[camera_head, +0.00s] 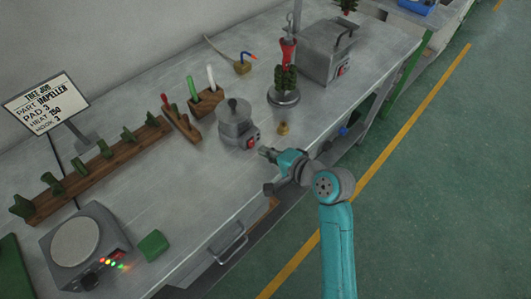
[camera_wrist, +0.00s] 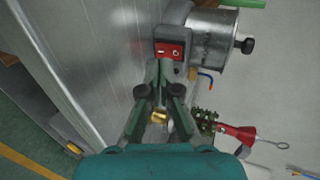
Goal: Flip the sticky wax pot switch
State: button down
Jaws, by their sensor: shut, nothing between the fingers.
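The sticky wax pot appears to be the small grey lidded pot (camera_head: 234,115), standing upright near the middle of the bench. Its red switch (camera_head: 251,141) is on a small box at its front. In the wrist view the pot (camera_wrist: 212,38) lies sideways at the top, with the red switch panel (camera_wrist: 168,49) just beyond my fingertips. My gripper (camera_head: 265,152) is shut and empty, close in front of the switch. It also shows in the wrist view (camera_wrist: 165,68). I cannot tell whether the fingertips touch the switch, nor which way it is set.
A metal container (camera_head: 284,97) with a dark green wax tree and a small brass piece (camera_head: 283,128) stand right of the pot. A grey box (camera_head: 327,52) with another red switch is farther right. Wooden racks (camera_head: 100,165) lie left.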

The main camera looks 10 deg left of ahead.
jog(key=shift+s+d+r, duration=0.2)
jog(key=shift+s+d, duration=0.2)
jog(key=shift+d, duration=0.15)
jog(key=v, duration=0.9)
jog(key=shift+s+d, duration=0.1)
jog(key=shift+d, duration=0.05)
